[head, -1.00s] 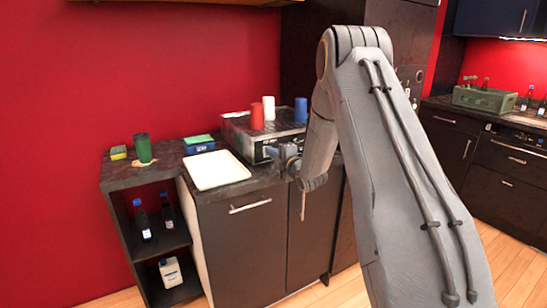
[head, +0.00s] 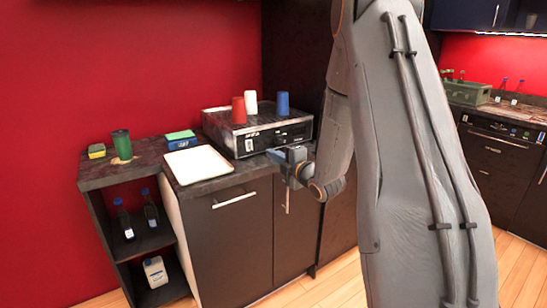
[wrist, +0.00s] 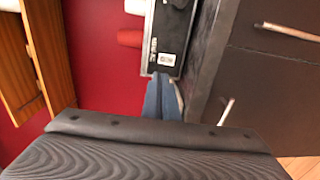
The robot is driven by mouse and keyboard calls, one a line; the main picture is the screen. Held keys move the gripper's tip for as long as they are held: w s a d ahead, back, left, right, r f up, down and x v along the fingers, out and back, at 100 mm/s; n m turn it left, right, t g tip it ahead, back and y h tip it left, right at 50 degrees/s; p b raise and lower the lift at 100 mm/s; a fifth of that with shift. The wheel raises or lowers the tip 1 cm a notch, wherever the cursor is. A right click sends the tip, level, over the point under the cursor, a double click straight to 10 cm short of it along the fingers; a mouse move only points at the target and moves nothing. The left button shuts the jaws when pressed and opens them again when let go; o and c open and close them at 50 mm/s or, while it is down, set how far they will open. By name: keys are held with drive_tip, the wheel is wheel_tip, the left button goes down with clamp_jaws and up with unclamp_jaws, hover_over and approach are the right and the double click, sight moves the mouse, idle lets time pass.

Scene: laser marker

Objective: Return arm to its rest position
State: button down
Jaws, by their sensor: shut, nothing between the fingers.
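The blue fingers also show in the wrist view (wrist: 162,96), together and empty, near the machine's front panel. Whether they touch it I cannot tell. My grey arm rises from the gripper across the right half of the head view.
Red (head: 238,110), white (head: 252,103) and blue (head: 283,103) cups stand on the machine. A white tray (head: 198,164), a green cup (head: 121,144), a blue-green box (head: 180,140) and a sponge (head: 97,151) are on the counter. Bottles stand on the shelves below.

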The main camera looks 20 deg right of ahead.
idle(0.4)
drive_tip(key=s+a+f+m+g+h, duration=0.1)
drive_tip(key=s+a+m+g, duration=0.3)
drive_tip(key=s, duration=0.8)
drive_tip(key=s+a+f+m+g+h, duration=0.1)
drive_tip(key=s+a+f+m+g, duration=0.3)
drive_tip(key=s+m+g, duration=0.3)
drive_tip(key=s+a+f+m+g+h, duration=0.1)
drive_tip(key=s+a+m+g, duration=0.4)
drive_tip(key=s, duration=1.2)
drive_tip(key=a+f+m, duration=0.1)
drive_tip(key=m, duration=0.3)
drive_tip(key=shift+f+g, duration=0.3)
drive_tip(key=shift+f, duration=0.05)
drive_tip(key=shift+s+d, duration=0.1)
